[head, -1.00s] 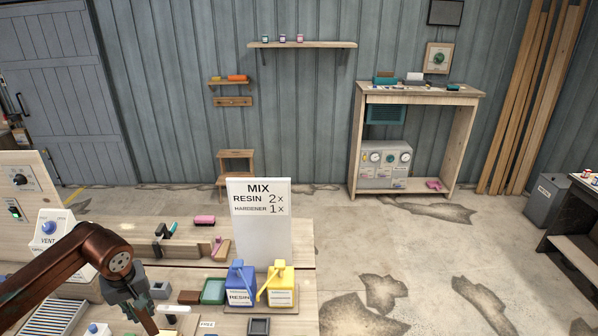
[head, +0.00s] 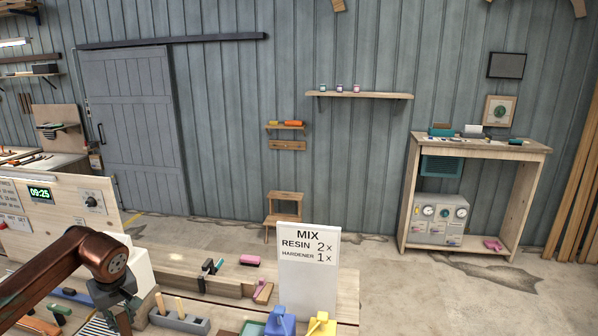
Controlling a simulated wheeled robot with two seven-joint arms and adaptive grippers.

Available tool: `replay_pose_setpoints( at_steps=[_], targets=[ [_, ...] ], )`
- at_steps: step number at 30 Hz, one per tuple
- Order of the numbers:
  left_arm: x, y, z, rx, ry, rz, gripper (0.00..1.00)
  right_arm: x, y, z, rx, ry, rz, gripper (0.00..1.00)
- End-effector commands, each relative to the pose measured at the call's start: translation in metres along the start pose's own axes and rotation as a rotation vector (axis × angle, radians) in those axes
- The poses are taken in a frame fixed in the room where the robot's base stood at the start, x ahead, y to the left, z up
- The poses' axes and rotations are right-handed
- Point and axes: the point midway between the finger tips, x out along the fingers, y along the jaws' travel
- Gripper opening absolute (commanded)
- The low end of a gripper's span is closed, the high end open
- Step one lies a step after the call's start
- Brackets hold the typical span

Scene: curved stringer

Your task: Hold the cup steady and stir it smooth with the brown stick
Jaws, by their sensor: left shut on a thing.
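My left gripper (head: 122,322) is at the bottom left, pointing down. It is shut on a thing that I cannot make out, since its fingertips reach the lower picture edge. A grey holder (head: 190,325) stands just right of it on the bench, with light wooden sticks (head: 160,303) upright in it. I cannot make out which stick is the brown one. The cup does not show. My right gripper is not in view.
A MIX sign (head: 308,262) stands on the bench, with a blue resin container (head: 281,322) and a yellow container (head: 320,325) before it. A pink block (head: 250,260) lies farther back. A panel with a clock (head: 40,193) stands at the left. Floor is open to the right.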

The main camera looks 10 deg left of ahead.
Motion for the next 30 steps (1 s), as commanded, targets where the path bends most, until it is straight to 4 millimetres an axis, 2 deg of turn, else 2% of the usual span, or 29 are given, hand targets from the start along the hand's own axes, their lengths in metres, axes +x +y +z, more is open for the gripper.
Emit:
replay_pose_setpoints(
  at_steps=[6, 17, 25, 30],
  targets=[
    [0.017, 0.000, 0.005, 0.000, 0.000, -0.001, 0.01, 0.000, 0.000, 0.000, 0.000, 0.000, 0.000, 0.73],
    [0.021, 0.000, 0.007, 0.000, 0.000, 0.000, 0.01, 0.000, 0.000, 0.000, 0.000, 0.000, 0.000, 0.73],
    [0.021, 0.000, 0.007, 0.000, 0.000, 0.000, 0.01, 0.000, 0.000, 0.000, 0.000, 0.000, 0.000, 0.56],
    [0.021, 0.000, 0.007, 0.000, 0.000, 0.000, 0.01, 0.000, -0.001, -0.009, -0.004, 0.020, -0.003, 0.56]
  ],
)
